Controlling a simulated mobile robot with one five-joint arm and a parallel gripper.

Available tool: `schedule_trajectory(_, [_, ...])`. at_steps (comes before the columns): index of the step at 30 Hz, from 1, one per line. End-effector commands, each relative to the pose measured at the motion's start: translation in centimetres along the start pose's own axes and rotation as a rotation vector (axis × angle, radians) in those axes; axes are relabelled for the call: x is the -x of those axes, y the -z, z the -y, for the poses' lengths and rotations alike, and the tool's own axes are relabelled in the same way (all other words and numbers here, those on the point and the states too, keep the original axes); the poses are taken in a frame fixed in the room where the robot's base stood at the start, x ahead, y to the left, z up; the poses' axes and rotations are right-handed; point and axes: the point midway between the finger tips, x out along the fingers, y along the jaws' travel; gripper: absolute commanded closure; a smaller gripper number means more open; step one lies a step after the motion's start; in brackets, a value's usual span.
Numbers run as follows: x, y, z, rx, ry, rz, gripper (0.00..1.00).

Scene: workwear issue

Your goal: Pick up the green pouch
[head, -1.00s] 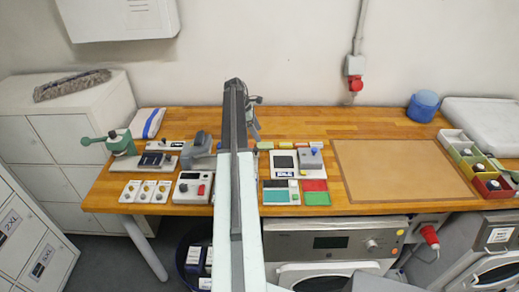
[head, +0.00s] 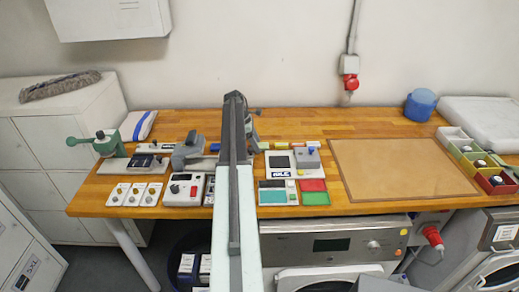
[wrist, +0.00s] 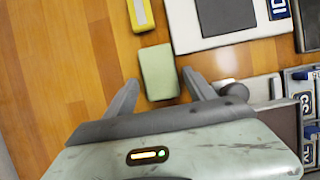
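The green pouch (wrist: 157,66) is a small, pale green block lying on the wooden bench. In the wrist view it lies between and just beyond the fingertips of my gripper (wrist: 159,78). My gripper is open, with a finger to either side of the pouch and a gap on each side. I cannot tell how high the fingertips are above the bench. In the head view the pouch (head: 263,146) shows just right of my arm, at the left end of a row of small coloured pieces. My arm hides most of the gripper there.
A yellow piece (wrist: 141,14) lies just past the pouch. A pale device with a dark screen (wrist: 225,16) stands close on the right. A brown mat (head: 395,170) leaves free room on the right.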

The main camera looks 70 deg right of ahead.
Motion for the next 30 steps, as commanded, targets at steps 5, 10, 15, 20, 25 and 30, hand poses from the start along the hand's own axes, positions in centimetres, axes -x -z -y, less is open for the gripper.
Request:
schedule_trajectory(5, [0.1, 0.0, 0.0, 0.0, 0.0, 0.0, 0.9])
schedule_trajectory(10, [0.1, 0.1, 0.0, 0.001, 0.0, 0.0, 0.95])
schedule_trajectory(15, [0.5, -0.1, 0.0, 0.001, 0.0, 0.0, 0.95])
schedule_trajectory(20, [1.9, -0.6, 0.0, 0.001, 0.0, 0.0, 0.95])
schedule_trajectory(25, [4.1, -1.5, 0.0, 0.002, 0.0, 0.0, 0.95])
schedule_trajectory(30, [3.1, -2.8, 3.7, 0.001, 0.0, 0.0, 0.95])
